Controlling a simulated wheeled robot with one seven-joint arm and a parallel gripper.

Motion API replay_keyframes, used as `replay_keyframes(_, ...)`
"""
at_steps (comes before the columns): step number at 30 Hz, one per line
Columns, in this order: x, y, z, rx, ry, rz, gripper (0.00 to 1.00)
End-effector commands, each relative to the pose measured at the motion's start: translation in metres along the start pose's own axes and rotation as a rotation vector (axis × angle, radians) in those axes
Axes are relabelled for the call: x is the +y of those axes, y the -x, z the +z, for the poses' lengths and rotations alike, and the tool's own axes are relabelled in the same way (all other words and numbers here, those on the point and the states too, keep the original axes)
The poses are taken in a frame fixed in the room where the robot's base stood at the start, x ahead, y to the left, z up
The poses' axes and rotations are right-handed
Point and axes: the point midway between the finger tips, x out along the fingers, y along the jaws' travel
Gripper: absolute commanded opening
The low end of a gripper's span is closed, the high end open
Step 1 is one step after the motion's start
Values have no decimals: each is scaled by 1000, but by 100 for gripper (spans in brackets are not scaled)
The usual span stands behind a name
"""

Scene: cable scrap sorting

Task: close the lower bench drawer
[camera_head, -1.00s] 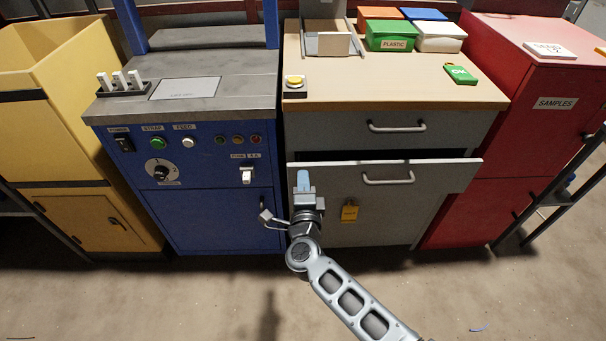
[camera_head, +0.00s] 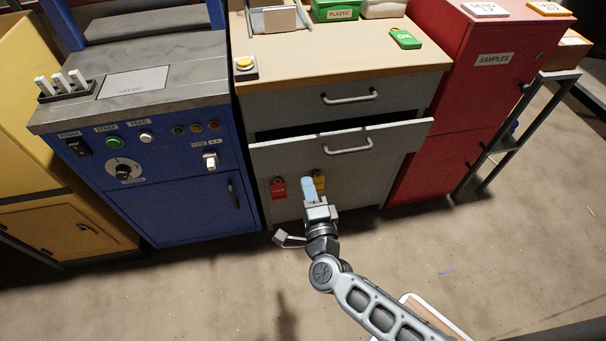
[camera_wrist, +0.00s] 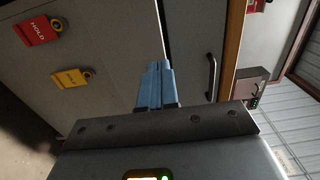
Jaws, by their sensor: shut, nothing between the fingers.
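The lower bench drawer (camera_head: 290,152) is partly open in the head view. Its grey front stands out from the bench, with a dark gap above it and a bar handle (camera_head: 348,145) on it. My gripper (camera_head: 308,187) is shut and empty, its blue fingers pointing up, in front of the bench and lower in the picture than the drawer front. I cannot tell how far it is from the front. In the wrist view the blue fingers (camera_wrist: 157,84) lie together before grey bench panels, with one handle (camera_wrist: 211,77) to their right.
A red tag (camera_head: 279,188) and a yellow tag (camera_head: 318,182) hang below the drawer. The closed upper drawer (camera_head: 290,112) is above. A blue machine (camera_head: 185,200) stands left and a red cabinet (camera_head: 440,150) right. Floor (camera_head: 480,240) in front is mostly clear.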

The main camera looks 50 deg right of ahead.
Motion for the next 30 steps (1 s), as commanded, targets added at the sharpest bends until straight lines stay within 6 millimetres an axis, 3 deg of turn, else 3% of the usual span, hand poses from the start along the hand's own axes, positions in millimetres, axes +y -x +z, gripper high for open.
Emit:
replay_keyframes(12, 0, -82, 1, 2, -1, -2, 0)
replay_keyframes(18, 1, -110, 0, 1, 0, -1, 0)
replay_keyframes(30, 0, -124, 1, 0, 0, 1, 0)
